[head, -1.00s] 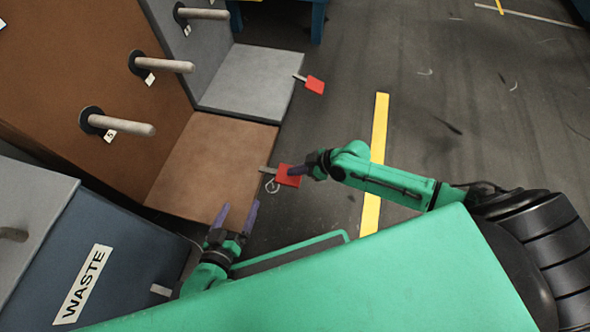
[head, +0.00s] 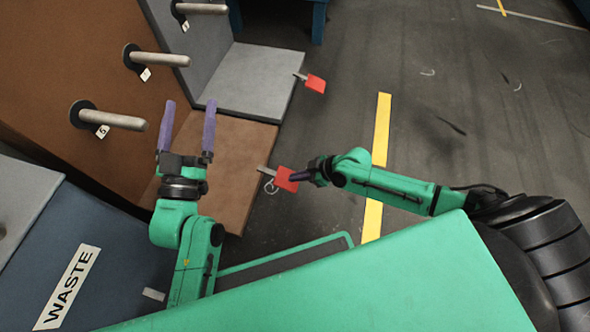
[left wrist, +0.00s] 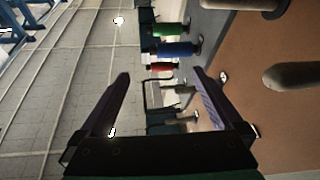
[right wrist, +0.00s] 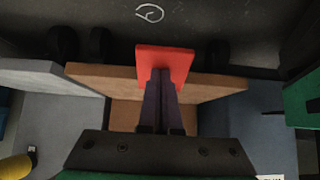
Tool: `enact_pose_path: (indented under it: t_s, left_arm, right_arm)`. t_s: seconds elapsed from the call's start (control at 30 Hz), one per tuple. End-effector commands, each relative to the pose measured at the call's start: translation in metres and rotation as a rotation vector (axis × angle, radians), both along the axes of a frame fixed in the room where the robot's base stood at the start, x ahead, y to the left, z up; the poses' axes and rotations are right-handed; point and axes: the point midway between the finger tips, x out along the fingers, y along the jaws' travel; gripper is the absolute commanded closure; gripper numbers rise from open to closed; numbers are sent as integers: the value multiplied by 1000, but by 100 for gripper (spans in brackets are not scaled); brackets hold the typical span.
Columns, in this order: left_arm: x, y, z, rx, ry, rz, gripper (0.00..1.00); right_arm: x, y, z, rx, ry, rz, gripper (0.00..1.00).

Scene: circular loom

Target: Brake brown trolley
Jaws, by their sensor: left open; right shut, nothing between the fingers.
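The brown trolley has a tall brown back panel with pale pegs and a low brown base (head: 240,165); its base edge also shows in the right wrist view (right wrist: 95,77). A red brake pedal (head: 285,179) sticks out from the base's right edge. My right gripper (head: 293,176) is shut and empty, its fingertips at the pedal; in the right wrist view they overlap the red pedal (right wrist: 165,62). I cannot tell how firmly they touch. My left gripper (head: 188,102) is open and empty, raised in front of the brown base and clear of the pegs.
A grey trolley (head: 245,85) with its own red pedal (head: 316,84) stands behind. A blue unit labelled WASTE (head: 68,288) is at the lower left. Open floor with a yellow line (head: 381,130) lies to the right. Coloured rolls (left wrist: 178,48) show in the left wrist view.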

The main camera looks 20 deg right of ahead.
Motion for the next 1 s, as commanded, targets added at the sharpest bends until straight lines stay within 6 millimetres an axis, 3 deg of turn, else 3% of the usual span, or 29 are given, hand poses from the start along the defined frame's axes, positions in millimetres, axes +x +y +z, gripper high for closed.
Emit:
enact_pose_path:
  t_s: [0.1, 0.23, 0.7, 0.9, 1.0]
  left_arm:
    - [3, 3, 29, -16, -88, 12, 0]
    - [3, 6, 48, -26, -146, 18, 0]
    - [3, 6, 53, -28, -160, 20, 0]
    - [3, 4, 42, -26, -117, 14, 0]
    - [-1, -1, -7, 6, 15, -2, 0]
  right_arm:
    - [0, 0, -5, 0, 0, 0, 100]
    - [0, 0, -8, -1, 1, 0, 100]
    - [-1, 0, -10, -3, 3, 1, 100]
    - [-1, 1, -7, -3, 3, 1, 100]
    - [-2, 1, -4, -3, 3, 1, 100]
